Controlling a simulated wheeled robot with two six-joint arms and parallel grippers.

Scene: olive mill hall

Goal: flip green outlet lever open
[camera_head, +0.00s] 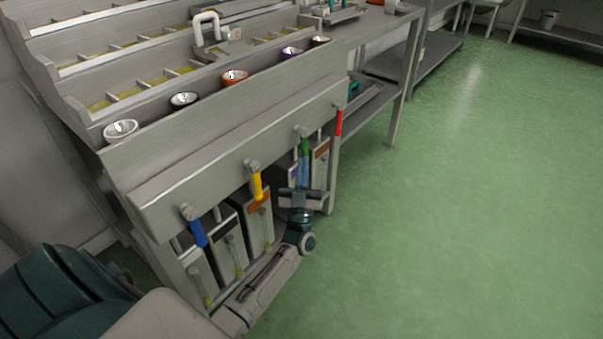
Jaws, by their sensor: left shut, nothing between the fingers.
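The green outlet lever (304,147) hangs downward from its pivot on the metal front panel (232,155), toward the right end of the row. My left gripper (302,175) is shut and empty, with its fingers pointing up just below the lever's lower end. I cannot tell whether the fingertips touch the lever. The gripper covers part of the outlet and container behind it. My right gripper is out of view.
A blue lever (198,233), a yellow lever (257,185) and a red lever (338,121) hang in the same row. Metal containers (258,222) stand beneath. Several small bowls (235,77) line the ledge above. The green floor (470,220) at right is clear.

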